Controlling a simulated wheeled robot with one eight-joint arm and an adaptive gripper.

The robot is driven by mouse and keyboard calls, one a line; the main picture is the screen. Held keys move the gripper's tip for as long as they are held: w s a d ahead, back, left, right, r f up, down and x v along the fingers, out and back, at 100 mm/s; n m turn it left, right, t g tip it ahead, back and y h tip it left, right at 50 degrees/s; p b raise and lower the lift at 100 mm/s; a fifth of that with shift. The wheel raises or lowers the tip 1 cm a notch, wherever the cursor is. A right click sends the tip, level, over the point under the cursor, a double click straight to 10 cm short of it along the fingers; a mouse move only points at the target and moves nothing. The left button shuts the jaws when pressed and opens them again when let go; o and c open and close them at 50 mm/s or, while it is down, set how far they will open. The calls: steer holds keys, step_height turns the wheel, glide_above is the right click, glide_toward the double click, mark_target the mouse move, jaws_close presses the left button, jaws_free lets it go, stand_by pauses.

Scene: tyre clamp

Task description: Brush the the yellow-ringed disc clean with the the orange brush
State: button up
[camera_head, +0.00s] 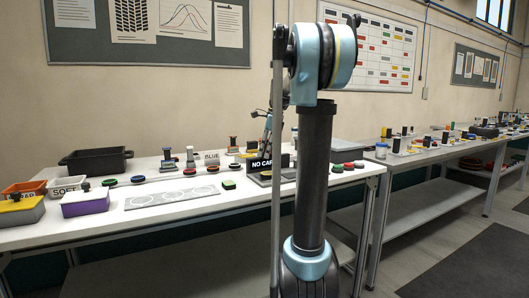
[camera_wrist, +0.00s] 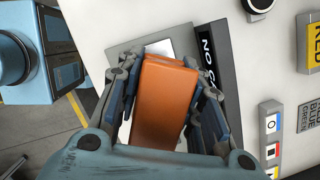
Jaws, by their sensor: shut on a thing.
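My gripper (camera_wrist: 165,98) is shut on an orange block-shaped thing, the orange brush (camera_wrist: 163,100), with a finger on each long side. In the wrist view the brush is over a grey plate (camera_wrist: 122,52) with a white patch, beside the dark "NO CAP" sign (camera_wrist: 212,60). I cannot tell whether it touches the plate. Its underside is hidden. In the head view my arm hides the brush. Several small discs lie on the white table; I cannot tell which one has a yellow ring.
The "NO CAP" sign also shows in the head view (camera_head: 262,164). A second table (camera_head: 440,151) stands at right.

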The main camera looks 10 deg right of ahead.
mark_target(265, 173)
steer(key=shift+f, duration=3)
steer(key=shift+f, duration=0.35)
steer(key=shift+s, duration=0.1)
steer(key=shift+s+d, duration=0.1)
steer(key=shift+d, duration=0.5)
steer(key=shift+a, duration=0.15)
steer(key=shift+w+a, duration=0.25)
steer(key=shift+a, duration=0.85)
steer(key=shift+d, duration=0.15)
